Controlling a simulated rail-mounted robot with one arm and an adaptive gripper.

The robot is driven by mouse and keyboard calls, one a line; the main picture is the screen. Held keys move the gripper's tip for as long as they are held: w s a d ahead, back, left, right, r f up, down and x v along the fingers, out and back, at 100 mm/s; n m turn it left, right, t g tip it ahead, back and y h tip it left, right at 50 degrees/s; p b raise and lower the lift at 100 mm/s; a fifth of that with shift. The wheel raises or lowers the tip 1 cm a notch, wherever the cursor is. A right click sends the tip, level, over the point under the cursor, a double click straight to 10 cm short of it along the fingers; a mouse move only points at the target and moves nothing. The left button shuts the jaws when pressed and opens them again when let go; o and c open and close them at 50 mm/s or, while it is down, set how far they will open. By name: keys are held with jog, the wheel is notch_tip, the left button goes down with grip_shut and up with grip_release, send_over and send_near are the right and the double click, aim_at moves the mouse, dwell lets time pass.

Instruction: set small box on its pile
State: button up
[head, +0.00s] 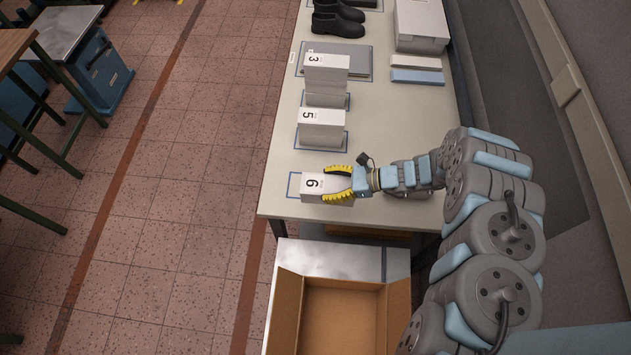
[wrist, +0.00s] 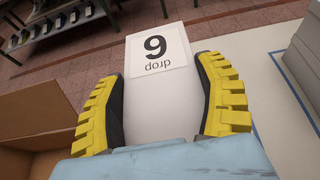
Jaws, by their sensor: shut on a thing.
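A small white box (head: 313,184) with a "6" label is at the near end of the table, over a blue-outlined place. My gripper (head: 338,184) is shut on it, with its yellow fingers on either side. In the wrist view the box (wrist: 160,85) fills the space between the fingers, and its label reads upside down with small print below the 6. Whether its underside touches anything is hidden. No other box shows clearly under it. White boxes labelled 5 (head: 321,117) and 3 (head: 326,61) stand farther along the table in line with it.
The long pale table (head: 398,118) has bare room to the right of the boxes. Black shoes (head: 337,22), a grey-white box (head: 421,26) and flat pale boxes (head: 416,75) lie at its far end. An open cardboard box (head: 338,312) stands below the near edge.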

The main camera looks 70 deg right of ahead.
jog(key=w+d+f+b, duration=0.2)
jog(key=w+d+b, duration=0.1)
jog(key=b, duration=0.3)
jog(key=shift+w+f, duration=0.15)
jog(key=shift+f, duration=0.25)
jog(key=f+b, duration=0.1)
jog(key=w+d+b, duration=0.1)
jog(key=b, duration=0.1)
jog(key=shift+f, duration=0.35)
jog(key=shift+w+d+f+b, duration=0.3)
jog(key=shift+w+d+f, duration=0.1)
jog(key=shift+f, duration=0.65)
jog(key=shift+w+d+f+b, duration=0.35)
jog(key=shift+f, duration=0.75)
jog(key=shift+w+d+f+b, duration=0.3)
jog(key=shift+w+d+f, duration=0.1)
jog(key=shift+f, duration=0.65)
jog(key=shift+f, duration=0.15)
jog(key=o, duration=1.2)
jog(key=shift+o, duration=0.2)
